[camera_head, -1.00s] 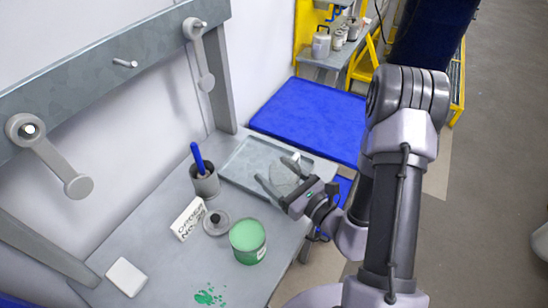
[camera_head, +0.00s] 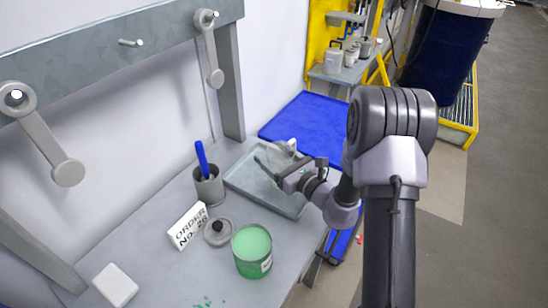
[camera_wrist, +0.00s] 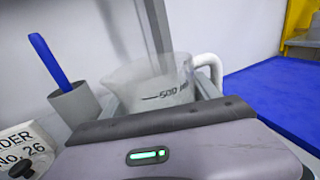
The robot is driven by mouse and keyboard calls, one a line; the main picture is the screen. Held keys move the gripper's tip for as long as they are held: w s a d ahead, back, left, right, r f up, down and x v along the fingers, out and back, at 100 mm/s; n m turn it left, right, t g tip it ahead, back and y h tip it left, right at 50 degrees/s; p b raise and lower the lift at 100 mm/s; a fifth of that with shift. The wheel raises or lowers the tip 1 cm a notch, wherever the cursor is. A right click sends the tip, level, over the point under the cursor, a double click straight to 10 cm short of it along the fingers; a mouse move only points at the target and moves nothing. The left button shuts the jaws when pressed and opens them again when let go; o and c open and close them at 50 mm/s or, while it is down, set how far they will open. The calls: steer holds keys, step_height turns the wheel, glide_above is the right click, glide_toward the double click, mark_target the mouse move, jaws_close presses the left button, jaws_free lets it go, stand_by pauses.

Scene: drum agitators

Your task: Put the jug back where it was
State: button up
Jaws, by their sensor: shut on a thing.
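The jug is a translucent measuring jug with a white handle and a 500 ml mark, seen close up in the wrist view (camera_wrist: 160,90). In the head view the jug (camera_head: 284,151) shows at the far part of the grey metal tray (camera_head: 243,184), partly hidden by my gripper (camera_head: 275,168). My gripper is shut on the jug, which looks upright. I cannot tell whether its base touches the tray or is above it. The fingertips are hidden in the wrist view.
A blue surface (camera_head: 312,128) lies beyond the tray.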

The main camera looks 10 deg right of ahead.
steer(key=o, duration=1.5)
steer(key=shift+f, duration=0.1)
steer(key=p+v, duration=0.1)
steer(key=v, duration=1.1)
